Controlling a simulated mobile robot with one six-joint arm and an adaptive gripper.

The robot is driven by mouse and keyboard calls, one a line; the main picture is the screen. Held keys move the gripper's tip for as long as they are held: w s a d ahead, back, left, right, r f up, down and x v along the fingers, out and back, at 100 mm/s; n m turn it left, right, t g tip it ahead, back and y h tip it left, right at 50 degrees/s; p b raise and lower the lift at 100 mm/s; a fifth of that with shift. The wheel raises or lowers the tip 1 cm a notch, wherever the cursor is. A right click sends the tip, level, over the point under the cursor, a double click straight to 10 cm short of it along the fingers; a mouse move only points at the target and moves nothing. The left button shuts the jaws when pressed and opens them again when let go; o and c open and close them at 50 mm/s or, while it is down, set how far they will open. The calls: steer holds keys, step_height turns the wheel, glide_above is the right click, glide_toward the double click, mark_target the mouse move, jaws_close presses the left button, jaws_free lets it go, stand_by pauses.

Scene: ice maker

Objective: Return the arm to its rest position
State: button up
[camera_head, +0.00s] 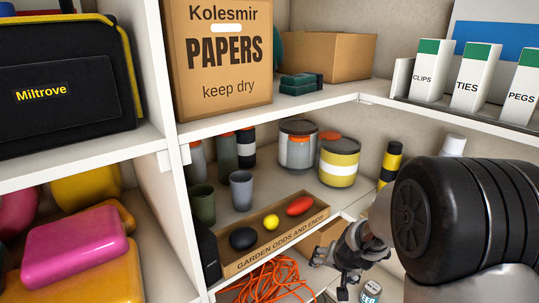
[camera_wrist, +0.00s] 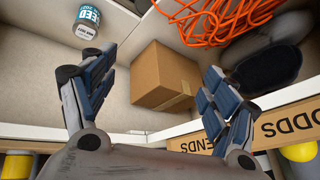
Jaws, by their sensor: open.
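My gripper (camera_head: 345,285) is at the lower right in the head view, in front of the shelving and pointing downward. It also shows in the wrist view (camera_wrist: 157,68), with its two jointed fingers spread wide and nothing held between them. A plain cardboard box (camera_wrist: 163,78) lies beyond the fingers on a lower shelf, apart from them as far as I can tell. My dark, rounded arm link covers the right part of the head view and hides some of the shelves.
The garden odds and ends tray (camera_head: 288,238) is left of my gripper, on the middle shelf. Orange cord (camera_head: 262,284) and a feed tin (camera_head: 371,291) lie below; the tin also shows in the wrist view (camera_wrist: 87,22). Shelf edges surround the arm. Cans (camera_head: 339,162) stand behind.

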steer(key=s+a+r+n+y, duration=0.1)
steer(key=s+a+r+n, duration=0.3)
steer(key=s+r, duration=1.1)
steer(key=s, duration=0.7)
steer(key=s+r+n+g+h, duration=0.1)
steer(key=s+r, duration=0.2)
steer(key=s, duration=0.6)
steer(key=shift+s+r, duration=0.2)
steer(key=shift+s, duration=0.1)
